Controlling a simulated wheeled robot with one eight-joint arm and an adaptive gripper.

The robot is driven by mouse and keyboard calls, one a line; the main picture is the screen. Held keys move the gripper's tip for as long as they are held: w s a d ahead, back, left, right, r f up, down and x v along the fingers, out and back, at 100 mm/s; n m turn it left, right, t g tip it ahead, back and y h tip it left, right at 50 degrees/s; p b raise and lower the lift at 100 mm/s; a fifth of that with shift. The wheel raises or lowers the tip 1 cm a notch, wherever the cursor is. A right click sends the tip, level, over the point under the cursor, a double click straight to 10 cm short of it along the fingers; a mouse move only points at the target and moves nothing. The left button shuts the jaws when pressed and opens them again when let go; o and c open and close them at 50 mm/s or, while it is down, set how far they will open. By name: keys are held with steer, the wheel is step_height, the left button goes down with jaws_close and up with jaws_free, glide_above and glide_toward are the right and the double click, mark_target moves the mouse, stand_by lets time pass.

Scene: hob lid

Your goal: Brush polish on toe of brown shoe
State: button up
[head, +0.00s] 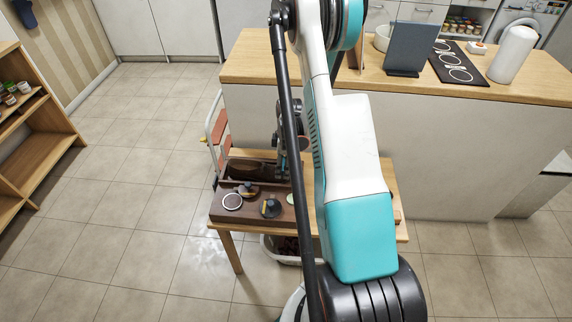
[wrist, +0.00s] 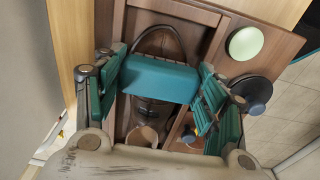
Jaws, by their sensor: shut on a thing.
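My gripper (head: 283,158) is at the wooden shoe-care box, beyond my arm in the head view. Whether the brush touches the toe is hidden.
The box (head: 222,212) stands on a small wooden table (head: 318,217). Its front holds a white-ringed round (head: 232,201), dark round pieces with knobs (head: 271,208) and a pale green disc (wrist: 245,43). A counter (head: 460,95) stands behind; a shelf (head: 45,150) is at left.

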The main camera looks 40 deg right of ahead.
steer(key=shift+w+a+r, duration=0.15)
steer(key=shift+w, duration=0.05)
steer(key=shift+r, duration=0.3)
steer(key=shift+s+d+r+p, duration=0.15)
steer(key=shift+r+p, duration=0.75)
steer(key=shift+r, duration=0.65)
steer(key=shift+s+d+r+p, duration=0.1)
steer(key=shift+r+p, duration=0.75)
steer(key=shift+r, duration=0.7)
steer(key=shift+f, duration=0.2)
steer(key=shift+t+y, duration=0.4)
steer(key=shift+f+b, duration=1.7)
steer(key=shift+f, duration=0.65)
steer(key=shift+w+a+f, duration=0.15)
steer(key=shift+w+f, duration=0.05)
steer(key=shift+f, duration=0.8)
